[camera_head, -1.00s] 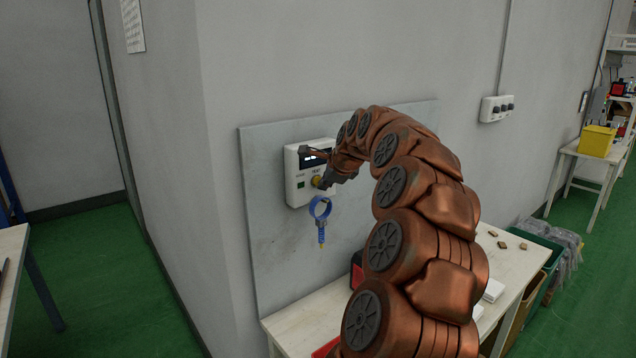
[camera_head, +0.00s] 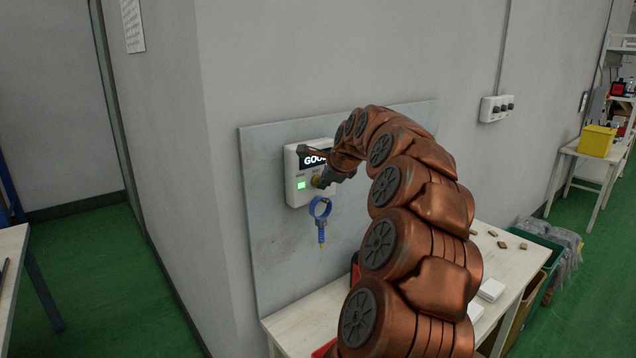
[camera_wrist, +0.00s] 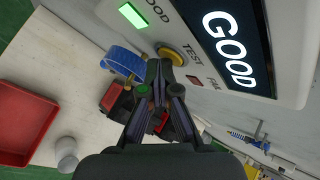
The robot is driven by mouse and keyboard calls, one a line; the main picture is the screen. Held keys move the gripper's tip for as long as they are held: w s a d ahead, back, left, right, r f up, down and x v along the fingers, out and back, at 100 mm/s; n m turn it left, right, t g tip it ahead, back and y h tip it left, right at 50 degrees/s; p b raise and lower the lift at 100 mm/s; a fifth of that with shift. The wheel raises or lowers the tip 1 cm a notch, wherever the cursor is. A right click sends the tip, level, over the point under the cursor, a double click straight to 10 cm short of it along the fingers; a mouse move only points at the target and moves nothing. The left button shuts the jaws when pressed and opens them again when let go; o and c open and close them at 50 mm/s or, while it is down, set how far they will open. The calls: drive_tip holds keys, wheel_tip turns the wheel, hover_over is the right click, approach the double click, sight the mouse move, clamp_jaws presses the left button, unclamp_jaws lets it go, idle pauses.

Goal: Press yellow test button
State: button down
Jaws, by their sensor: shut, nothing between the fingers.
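The white tester box (camera_head: 293,163) is fixed to a grey panel on the wall. Its dark display reads GOOD, also in the wrist view (camera_wrist: 232,48). The green lamp (camera_wrist: 132,15) by the word GOOD is lit, and the small red FAIL lamp (camera_wrist: 194,80) looks unlit. The round yellow test button (camera_wrist: 174,52) sits beside the word TEST. My gripper (camera_wrist: 159,64) is shut and empty, its fingertips at the button and covering part of its edge. In the head view my gripper (camera_head: 323,181) is at the button, partly hiding it. Whether the button is pushed in cannot be told.
A blue ring with a coiled cord (camera_head: 320,208) hangs just below the box. A pale table (camera_head: 308,320) stands below, with a red tray (camera_wrist: 25,120) on it. A switch block (camera_head: 496,109) is on the wall to the right.

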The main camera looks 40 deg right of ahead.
drive_tip(key=shift+s+a+b, duration=0.1)
drive_tip(key=shift+s+b, duration=0.4)
drive_tip(key=shift+s, duration=0.25)
drive_tip(key=shift+s, duration=0.15)
drive_tip(key=shift+s+a+b, duration=0.15)
drive_tip(key=shift+s+b, duration=0.55)
drive_tip(key=shift+s, duration=0.5)
drive_tip(key=shift+s+a+b, duration=0.1)
drive_tip(key=shift+s+b, duration=0.55)
drive_tip(key=shift+s, duration=0.5)
